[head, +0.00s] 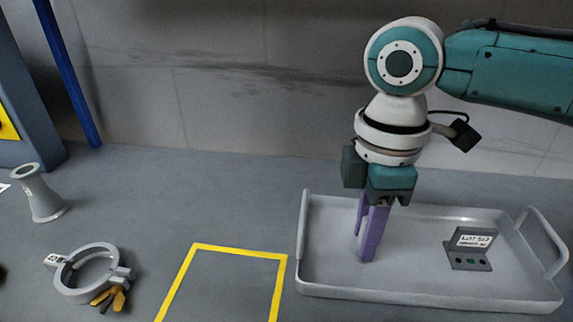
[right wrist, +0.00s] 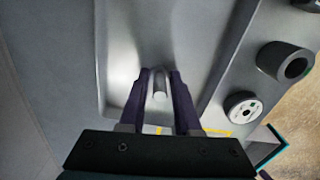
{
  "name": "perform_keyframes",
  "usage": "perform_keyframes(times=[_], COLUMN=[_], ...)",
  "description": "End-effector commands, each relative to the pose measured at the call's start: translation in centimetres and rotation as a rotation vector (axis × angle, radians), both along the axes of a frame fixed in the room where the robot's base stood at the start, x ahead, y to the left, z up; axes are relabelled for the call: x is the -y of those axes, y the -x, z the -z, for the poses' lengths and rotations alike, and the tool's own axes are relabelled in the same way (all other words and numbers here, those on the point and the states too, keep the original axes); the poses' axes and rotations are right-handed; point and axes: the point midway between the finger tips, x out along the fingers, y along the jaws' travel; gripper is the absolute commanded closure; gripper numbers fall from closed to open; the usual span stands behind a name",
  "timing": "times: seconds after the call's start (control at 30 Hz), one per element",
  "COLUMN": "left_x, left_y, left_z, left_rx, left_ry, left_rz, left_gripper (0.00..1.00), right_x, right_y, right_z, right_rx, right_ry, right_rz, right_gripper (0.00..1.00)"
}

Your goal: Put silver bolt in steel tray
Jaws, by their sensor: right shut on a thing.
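The steel tray (head: 430,294) is a long grey tray with raised walls and end handles, at the right of the head view. My right gripper (head: 366,252) points down inside the left part of the tray, its purple fingers low over the floor. In the right wrist view the fingers are closed on the silver bolt (right wrist: 160,90), a small rounded grey cylinder. The fingers mostly hide the bolt in the head view. I cannot tell whether the bolt touches the tray floor. My left gripper is not in view.
A grey labelled bracket (head: 468,262) stands in the tray's right part. A yellow-taped rectangle (head: 240,251) lies left of the tray. Further left are a clamp ring (head: 88,292) with a yellow-handled part and a grey flared tube (head: 40,198). A wall closes the back.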

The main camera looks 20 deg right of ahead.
Motion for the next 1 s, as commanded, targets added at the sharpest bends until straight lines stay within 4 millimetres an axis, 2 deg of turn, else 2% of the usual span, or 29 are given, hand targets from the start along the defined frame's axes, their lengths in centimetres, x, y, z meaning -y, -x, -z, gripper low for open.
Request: perform_keyframes(times=[0.33,0.37,0.6,0.87,1.0], left_x=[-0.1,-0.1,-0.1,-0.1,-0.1], left_y=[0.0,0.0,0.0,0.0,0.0], left_z=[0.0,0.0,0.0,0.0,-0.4], left_rx=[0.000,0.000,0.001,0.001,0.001], left_ry=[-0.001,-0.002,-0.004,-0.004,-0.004], left_rz=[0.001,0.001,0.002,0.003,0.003], left_gripper=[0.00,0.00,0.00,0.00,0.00], right_x=[0.0,0.0,0.0,0.0,0.0], right_y=[0.0,0.0,0.0,0.0,-0.1], right_z=[0.3,0.3,0.2,0.1,-1.3], right_rx=[0.000,0.000,0.001,0.001,0.004], right_ry=[-0.001,-0.001,0.000,0.000,-0.001], right_rz=[0.000,0.000,0.000,0.000,0.000], right_gripper=[1.00,0.65,0.38,0.38,0.38])
